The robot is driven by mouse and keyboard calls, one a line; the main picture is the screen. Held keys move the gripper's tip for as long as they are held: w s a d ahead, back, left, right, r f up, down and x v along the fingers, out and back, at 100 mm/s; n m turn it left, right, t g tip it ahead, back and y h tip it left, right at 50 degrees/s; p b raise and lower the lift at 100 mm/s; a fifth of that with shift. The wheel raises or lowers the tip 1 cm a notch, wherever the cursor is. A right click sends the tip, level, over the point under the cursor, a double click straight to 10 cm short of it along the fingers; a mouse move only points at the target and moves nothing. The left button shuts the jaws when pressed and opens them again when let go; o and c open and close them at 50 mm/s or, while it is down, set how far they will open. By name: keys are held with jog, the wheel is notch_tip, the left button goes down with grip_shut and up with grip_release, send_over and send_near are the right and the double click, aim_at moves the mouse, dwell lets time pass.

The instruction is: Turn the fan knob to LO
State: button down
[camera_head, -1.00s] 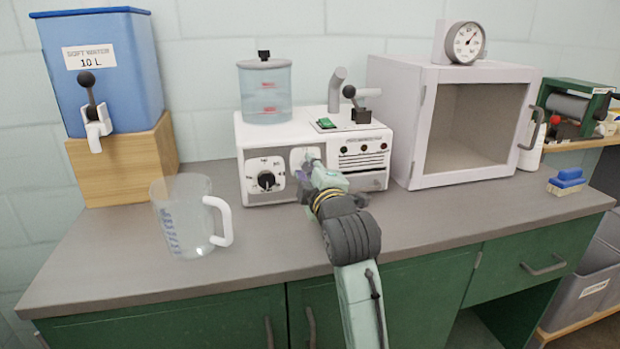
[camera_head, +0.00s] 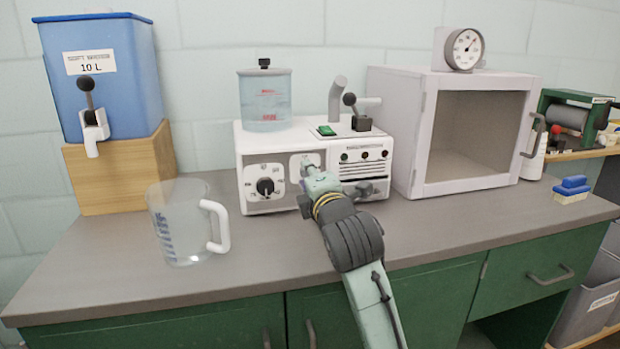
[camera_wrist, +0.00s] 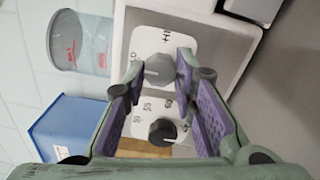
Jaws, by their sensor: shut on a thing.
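The white machine (camera_head: 250,147) stands at the back of the counter. Its front has a black knob (camera_head: 265,187) on a numbered dial and, to the right, a second dial plate mostly hidden by my gripper (camera_head: 308,166). In the wrist view, a grey knob (camera_wrist: 159,70) on that plate sits between the fingertips of my gripper (camera_wrist: 161,72), which is shut on it. A letter H shows on the plate beside the grey knob; I cannot read a LO mark. The black knob (camera_wrist: 162,132) also shows in the wrist view, free of the fingers.
A clear measuring jug (camera_head: 180,225) stands at front left, near a blue water tank (camera_head: 120,110) on a wooden block (camera_head: 105,180). A white cabinet (camera_head: 410,130) stands right of the machine. The right front of the counter is mostly clear.

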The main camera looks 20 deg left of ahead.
jog(key=c, duration=1.3)
grip_release()
jog(key=v, duration=1.2)
